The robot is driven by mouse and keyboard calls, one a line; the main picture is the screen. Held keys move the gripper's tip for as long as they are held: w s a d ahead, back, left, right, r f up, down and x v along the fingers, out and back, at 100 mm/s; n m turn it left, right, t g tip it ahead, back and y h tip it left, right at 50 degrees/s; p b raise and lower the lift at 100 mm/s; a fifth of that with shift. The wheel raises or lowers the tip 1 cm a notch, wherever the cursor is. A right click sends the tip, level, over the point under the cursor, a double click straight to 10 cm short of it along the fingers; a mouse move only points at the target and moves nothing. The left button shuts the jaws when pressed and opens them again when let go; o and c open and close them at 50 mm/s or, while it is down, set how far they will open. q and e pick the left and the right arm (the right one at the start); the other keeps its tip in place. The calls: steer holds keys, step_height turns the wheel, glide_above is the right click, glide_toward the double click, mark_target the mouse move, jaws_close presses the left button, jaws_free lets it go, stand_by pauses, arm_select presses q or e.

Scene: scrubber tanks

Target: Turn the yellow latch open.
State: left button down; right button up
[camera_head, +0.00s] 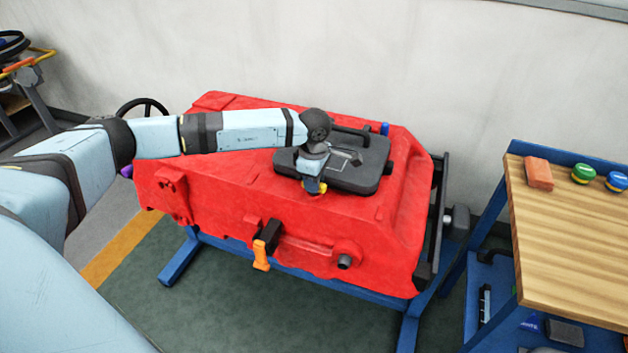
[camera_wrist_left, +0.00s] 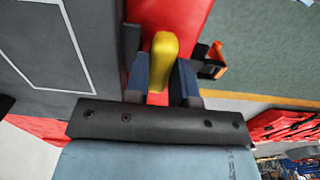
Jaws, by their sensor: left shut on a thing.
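The yellow latch (camera_wrist_left: 164,48) shows in the left wrist view between the two blue-grey fingers of my left gripper (camera_wrist_left: 162,80), which is shut on it. In the head view my left gripper (camera_head: 313,186) points down at the front edge of the black lid (camera_head: 358,177) on top of the red tank (camera_head: 225,185). Only a small bit of yellow shows there below the fingers, so the latch's angle is hard to tell. My right gripper is not in view.
An orange latch (camera_head: 261,255) on a black mount hangs on the tank's front face. A blue stand (camera_head: 179,262) carries the tank. A wooden-topped bench (camera_head: 570,235) stands at right with an orange-red block (camera_head: 538,174) and round tins. The wall is close behind.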

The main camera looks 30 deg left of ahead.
arm_select(q)
steer(key=c, duration=1)
jaws_free()
steer(key=shift+o, duration=0.2)
steer(key=shift+r, duration=0.35)
step_height(320, 180, up, 13)
steer(key=shift+r, duration=0.1)
